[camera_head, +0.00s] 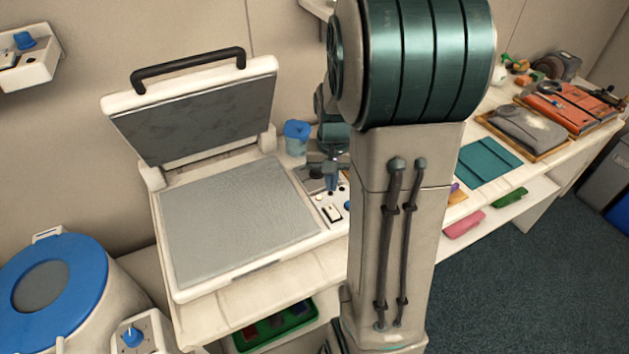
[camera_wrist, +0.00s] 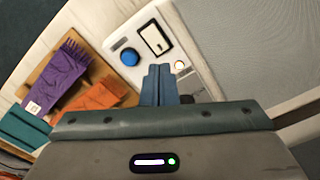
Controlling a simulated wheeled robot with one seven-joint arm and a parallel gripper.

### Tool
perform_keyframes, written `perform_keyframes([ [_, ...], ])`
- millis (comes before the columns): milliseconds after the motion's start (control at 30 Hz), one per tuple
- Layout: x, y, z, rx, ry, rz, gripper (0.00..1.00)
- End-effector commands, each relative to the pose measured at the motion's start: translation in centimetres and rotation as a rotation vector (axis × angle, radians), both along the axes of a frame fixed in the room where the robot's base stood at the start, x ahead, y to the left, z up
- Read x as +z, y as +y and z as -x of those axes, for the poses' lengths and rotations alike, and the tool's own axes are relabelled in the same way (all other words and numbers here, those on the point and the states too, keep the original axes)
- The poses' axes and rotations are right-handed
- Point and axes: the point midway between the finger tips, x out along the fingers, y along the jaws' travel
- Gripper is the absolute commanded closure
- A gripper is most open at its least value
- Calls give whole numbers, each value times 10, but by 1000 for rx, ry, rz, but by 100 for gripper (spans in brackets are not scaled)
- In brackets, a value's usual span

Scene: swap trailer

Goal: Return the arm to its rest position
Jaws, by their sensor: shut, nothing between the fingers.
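My gripper (camera_head: 331,180) is shut and empty. It points down over the press's small control panel (camera_head: 333,212), beside the grey platen. In the wrist view my shut blue-grey fingers (camera_wrist: 159,84) show near a blue button (camera_wrist: 130,57), a rocker switch (camera_wrist: 156,39) and a lit lamp (camera_wrist: 180,65). I cannot tell whether the fingertips touch the panel. My large arm link stands in front of the bench in the head view and hides part of it. The press lid (camera_head: 200,115) stands open above the platen (camera_head: 240,217).
A blue-lidded cup (camera_head: 296,138) stands close behind my gripper. A purple scarf (camera_wrist: 62,77) and an orange cloth (camera_wrist: 88,103) lie near the panel. A teal cloth (camera_head: 488,162) and a tray with a grey garment (camera_head: 525,130) lie right. A blue-lidded drum (camera_head: 75,285) stands left.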

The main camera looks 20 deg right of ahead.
Motion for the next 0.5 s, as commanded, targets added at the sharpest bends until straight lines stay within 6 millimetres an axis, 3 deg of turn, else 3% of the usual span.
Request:
perform_keyframes([
  [267, 8, 6, 3, 19, -14, 1, 100],
  [500, 53, 48, 30, 155, -104, 10, 100],
])
